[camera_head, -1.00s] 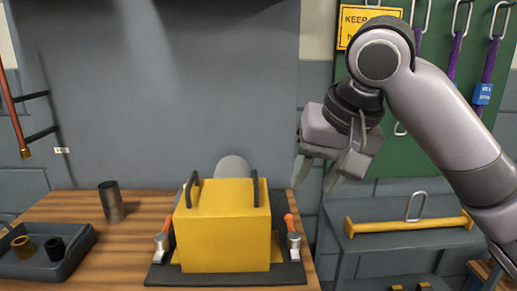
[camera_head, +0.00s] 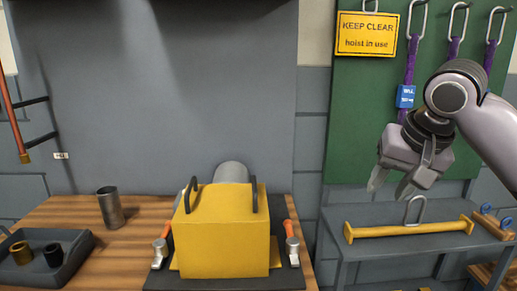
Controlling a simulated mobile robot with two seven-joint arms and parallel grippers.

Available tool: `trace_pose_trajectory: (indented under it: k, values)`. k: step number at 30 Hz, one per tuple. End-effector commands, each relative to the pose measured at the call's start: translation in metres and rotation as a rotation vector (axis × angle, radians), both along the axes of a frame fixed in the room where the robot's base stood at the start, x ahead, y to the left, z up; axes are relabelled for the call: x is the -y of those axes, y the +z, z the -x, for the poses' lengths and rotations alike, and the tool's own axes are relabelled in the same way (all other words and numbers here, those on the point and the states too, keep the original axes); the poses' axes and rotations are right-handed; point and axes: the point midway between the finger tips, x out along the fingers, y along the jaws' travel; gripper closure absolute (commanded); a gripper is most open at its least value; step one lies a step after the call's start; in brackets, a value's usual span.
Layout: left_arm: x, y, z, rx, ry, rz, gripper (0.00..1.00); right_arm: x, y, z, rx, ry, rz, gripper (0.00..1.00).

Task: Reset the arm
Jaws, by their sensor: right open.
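My right gripper (camera_head: 391,187) hangs in the air at the right, its two fingers apart and nothing between them. It is above the grey side bench and in front of the green board. The yellow casing (camera_head: 222,240) with two dark handles sits on a dark base plate (camera_head: 220,284) on the wooden table, well to the left of the gripper. Orange-handled clamps (camera_head: 291,240) stand on both sides of the casing. A grey rounded part shows behind it. My left gripper is out of view.
A yellow lifting bar (camera_head: 410,230) with a metal loop lies on the grey bench (camera_head: 345,212) below the right gripper. Purple slings (camera_head: 412,60) hang on the green board (camera_head: 350,140). A metal cylinder (camera_head: 110,207) and a dark tray (camera_head: 75,262) with two rings stand on the table's left.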

Motion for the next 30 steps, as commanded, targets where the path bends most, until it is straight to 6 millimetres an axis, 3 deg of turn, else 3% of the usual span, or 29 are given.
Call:
trace_pose_trajectory:
  k: [9, 15, 23, 30]
  values:
    - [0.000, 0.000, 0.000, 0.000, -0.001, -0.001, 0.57, -0.008, -0.106, -0.026, 0.069, 0.109, -0.064, 0.58]
    - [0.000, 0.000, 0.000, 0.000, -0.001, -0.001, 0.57, -0.006, -0.178, -0.029, 0.141, 0.172, -0.071, 0.58]
    - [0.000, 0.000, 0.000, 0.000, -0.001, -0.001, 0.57, 0.008, -0.265, -0.010, 0.238, 0.248, -0.024, 0.58]
    - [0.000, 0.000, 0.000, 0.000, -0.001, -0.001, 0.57, 0.027, -0.335, 0.029, 0.320, 0.330, 0.070, 0.58]
